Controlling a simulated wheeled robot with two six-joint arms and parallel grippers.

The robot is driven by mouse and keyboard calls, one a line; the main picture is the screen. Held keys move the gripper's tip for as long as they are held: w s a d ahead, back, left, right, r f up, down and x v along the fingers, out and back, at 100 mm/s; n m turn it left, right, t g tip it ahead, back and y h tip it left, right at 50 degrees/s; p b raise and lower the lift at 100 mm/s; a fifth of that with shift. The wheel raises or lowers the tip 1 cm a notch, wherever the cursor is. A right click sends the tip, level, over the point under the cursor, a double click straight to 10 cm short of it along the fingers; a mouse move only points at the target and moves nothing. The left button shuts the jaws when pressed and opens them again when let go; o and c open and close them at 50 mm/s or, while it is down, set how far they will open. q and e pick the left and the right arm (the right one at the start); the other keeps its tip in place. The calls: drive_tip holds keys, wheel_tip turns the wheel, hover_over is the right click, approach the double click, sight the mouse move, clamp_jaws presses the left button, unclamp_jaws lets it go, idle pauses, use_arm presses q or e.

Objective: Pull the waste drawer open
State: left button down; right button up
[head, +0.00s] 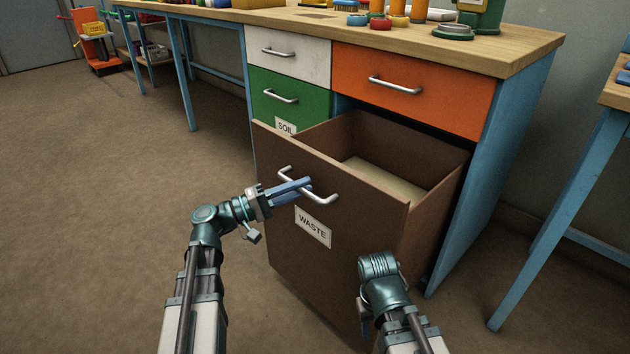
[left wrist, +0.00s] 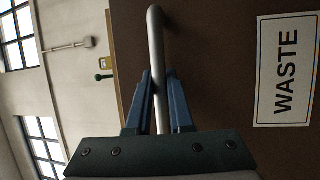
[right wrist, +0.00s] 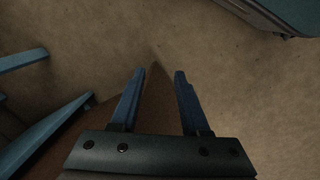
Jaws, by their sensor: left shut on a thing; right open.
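The brown waste drawer (head: 380,190) stands pulled out from the workbench, with its inside and pale bottom showing. Its front carries a white WASTE label (head: 312,227), which also shows in the left wrist view (left wrist: 285,70). My left gripper (head: 305,187) is shut on the drawer's silver bar handle (head: 325,199). In the left wrist view the handle (left wrist: 155,50) runs between the two blue fingers. My right gripper is open and empty; in the right wrist view its fingers (right wrist: 157,95) are apart above the floor.
A white drawer (head: 290,58), a green drawer (head: 275,105) labelled SOIL and an orange drawer (head: 410,90) are above or beside it. Jars and spools stand on the wooden benchtop (head: 500,55). Blue table legs (head: 560,220) stand at right. Floor at left is clear.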

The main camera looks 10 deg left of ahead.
use_arm(q)
drive_tip(key=shift+s+a, duration=0.7)
drive_tip(key=shift+s, duration=0.3)
use_arm(e)
drive_tip(key=shift+s+a, duration=0.25)
drive_tip(key=shift+s, duration=0.05)
use_arm(q)
drive_tip(key=c, duration=0.8)
unclamp_jaws()
drive_tip(key=shift+a, duration=0.1)
drive_tip(key=b+v, duration=0.2)
drive_tip(key=v, duration=1.1)
drive_tip(key=shift+s+a, duration=0.2)
drive_tip(key=shift+a, duration=0.05)
use_arm(e)
wheel_tip(320, 180, down, 3)
drive_tip(key=shift+r, duration=0.2)
use_arm(q)
drive_tip(key=shift+f, duration=0.1)
